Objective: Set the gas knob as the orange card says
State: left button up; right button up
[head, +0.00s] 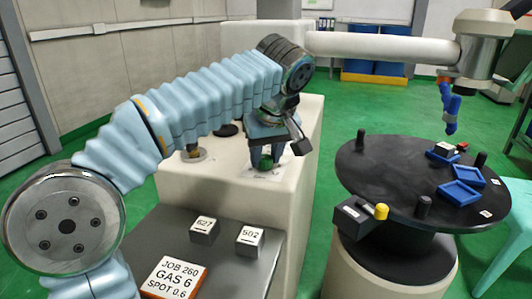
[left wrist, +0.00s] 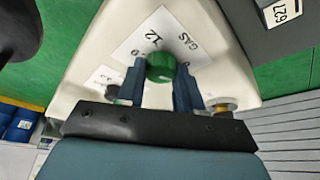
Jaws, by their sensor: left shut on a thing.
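The orange card (head: 175,278) lies on the grey tabletop at the lower left and reads JOB 260, GAS 6, SPOT 0.6. The green gas knob (left wrist: 160,67) sits on a white plate (left wrist: 150,40) marked GAS, with 12 beside the knob. My left gripper (left wrist: 160,88) is shut on the knob, one finger on each side of it. In the head view my left gripper (head: 267,160) reaches down onto the pale cabinet and mostly hides the knob. The knob's pointer setting is too small to tell. My right gripper is not in view.
Two grey blocks, 627 (head: 204,230) and 502 (head: 250,239), stand behind the card. A brass fitting (head: 194,152) stands left of my gripper on the cabinet. A black round table (head: 390,190) with blue trays and a white arm (head: 380,47) are at right.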

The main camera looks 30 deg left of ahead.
pick_arm(q)
jog(key=m+h, duration=0.1)
jog(key=m, duration=0.2)
jog(key=m+t+p, duration=0.1)
jog(key=m, duration=0.1)
jog(key=shift+s+a+r+m+t+h, duration=0.1)
jog(key=shift+a+m+t+h, duration=0.05)
jog(key=shift+m+t+h, duration=0.2)
jog(key=m+h+p, duration=0.2)
jog(key=m, duration=0.3)
jog(key=shift+a+m, duration=0.15)
jog(key=shift+m, duration=0.1)
jog(key=m+h+p, duration=0.2)
jog(key=m, duration=0.2)
jog(key=shift+a+m, duration=0.1)
jog(key=shift+m, duration=0.2)
jog(key=m+g+p, duration=0.1)
jog(key=m, duration=0.1)
jog(key=m+h+p, duration=0.1)
jog(key=m, duration=0.1)
jog(key=shift+a+g, duration=0.1)
jog(key=shift+g, duration=0.25)
jog(key=shift+w+m+g+h+p, duration=0.2)
jog(key=shift+m+g+h+p, duration=0.3)
jog(key=shift+m, duration=1.1)
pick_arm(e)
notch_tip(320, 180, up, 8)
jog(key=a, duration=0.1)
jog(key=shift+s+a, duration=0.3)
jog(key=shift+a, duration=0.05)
